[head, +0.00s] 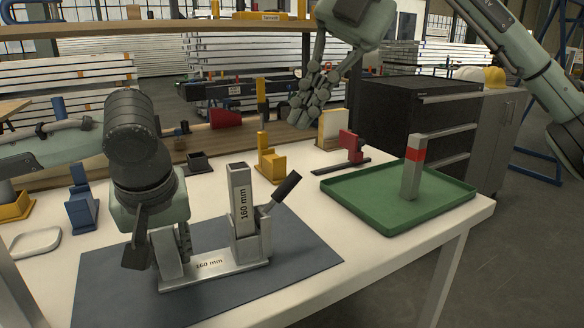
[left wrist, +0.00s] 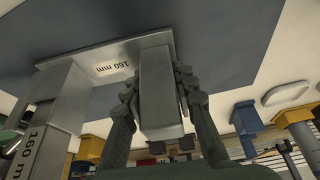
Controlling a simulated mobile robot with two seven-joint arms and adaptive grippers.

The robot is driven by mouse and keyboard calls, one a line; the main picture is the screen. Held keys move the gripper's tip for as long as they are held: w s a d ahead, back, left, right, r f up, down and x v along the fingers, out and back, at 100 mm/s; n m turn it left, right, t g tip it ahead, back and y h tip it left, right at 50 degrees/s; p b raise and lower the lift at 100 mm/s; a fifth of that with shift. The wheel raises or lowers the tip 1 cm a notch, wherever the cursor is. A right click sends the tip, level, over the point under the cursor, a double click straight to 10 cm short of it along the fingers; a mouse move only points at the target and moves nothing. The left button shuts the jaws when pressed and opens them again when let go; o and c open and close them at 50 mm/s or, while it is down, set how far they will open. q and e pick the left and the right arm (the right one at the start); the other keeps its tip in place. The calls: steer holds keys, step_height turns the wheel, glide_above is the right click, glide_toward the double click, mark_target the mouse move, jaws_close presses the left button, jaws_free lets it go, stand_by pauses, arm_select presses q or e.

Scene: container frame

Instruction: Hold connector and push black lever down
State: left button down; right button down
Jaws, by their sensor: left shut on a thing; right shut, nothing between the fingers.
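A grey metal fixture marked 160 mm (head: 214,272) lies on a dark mat. An upright metal bar marked 160 mm (head: 241,205) stands in its right-hand block. The black lever (head: 287,187) sticks up from that block, tilted to the upper right. My left gripper (head: 163,250) is shut around the fixture's left post; in the left wrist view its fingers (left wrist: 160,97) press on both sides of that post (left wrist: 158,90). My right gripper (head: 312,105) is shut and empty, in the air above and behind the lever. I cannot tell which part is the connector.
A green tray (head: 440,205) to the right holds an upright bar with a red band (head: 413,165). Yellow (head: 270,162), blue (head: 80,205) and red (head: 350,147) fixtures stand along the back and left. The dark mat (head: 290,262) is clear right of the fixture.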

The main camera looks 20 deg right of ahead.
steer(key=m, duration=0.1)
steer(key=d+m, duration=0.1)
steer(key=d+r+m+y, duration=0.1)
steer(key=shift+s+d+r+m, duration=0.1)
steer(key=shift+s+d+m, duration=0.15)
steer(key=shift+m, duration=0.05)
steer(key=shift+a, duration=0.1)
glide_above(281, 195)
steer(key=s, duration=0.1)
step_height(281, 195, down, 10)
steer(key=shift+w+d+f, duration=0.2)
steer(key=shift+d+f, duration=0.2)
steer(key=shift+d, duration=0.4)
steer(key=shift+d, duration=0.1)
